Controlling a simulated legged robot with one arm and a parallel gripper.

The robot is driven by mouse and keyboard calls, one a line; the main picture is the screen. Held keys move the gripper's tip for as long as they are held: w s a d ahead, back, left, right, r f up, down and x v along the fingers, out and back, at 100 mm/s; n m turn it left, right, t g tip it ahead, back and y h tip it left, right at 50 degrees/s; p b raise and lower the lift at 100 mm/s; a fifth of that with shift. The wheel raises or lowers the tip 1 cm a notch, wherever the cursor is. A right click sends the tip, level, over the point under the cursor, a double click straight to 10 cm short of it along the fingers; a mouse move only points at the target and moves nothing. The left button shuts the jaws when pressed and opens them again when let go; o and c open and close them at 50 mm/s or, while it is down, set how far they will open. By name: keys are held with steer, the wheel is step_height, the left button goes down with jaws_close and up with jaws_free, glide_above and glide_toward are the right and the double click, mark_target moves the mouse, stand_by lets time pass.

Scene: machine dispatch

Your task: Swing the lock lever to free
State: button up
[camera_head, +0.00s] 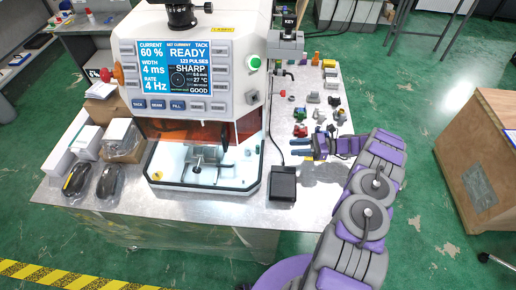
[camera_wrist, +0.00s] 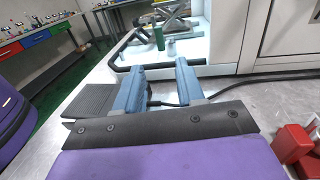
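A white bench machine (camera_head: 200,85) with a lit screen stands on the metal table. Its open-fronted lit chamber (camera_head: 170,172) holds a small grey fixture (camera_head: 205,157). The fixture also shows at the top of the wrist view (camera_wrist: 172,20), with a small green cylinder (camera_wrist: 158,38) in front of it. I cannot tell for certain which part is the lock lever. My gripper (camera_head: 299,147), with blue fingers, is right of the chamber, outside it. In the wrist view my gripper (camera_wrist: 156,68) is open, with nothing between its fingers, pointing towards the chamber's black front rim (camera_wrist: 125,68).
A black pedal box (camera_head: 283,184) lies on the table near my gripper, with a dark cable beside it. Several small coloured parts (camera_head: 300,114) lie behind my gripper. Red blocks (camera_wrist: 290,143) are close on the right in the wrist view.

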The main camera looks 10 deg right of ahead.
mark_target(258, 152)
steer(key=w+a, duration=0.1)
steer(key=a, duration=0.4)
steer(key=w+a+b, duration=0.1)
steer(key=a, duration=0.4)
steer(key=w+a+b, duration=0.1)
steer(key=a, duration=0.4)
steer(key=shift+c, duration=0.2)
jaws_close()
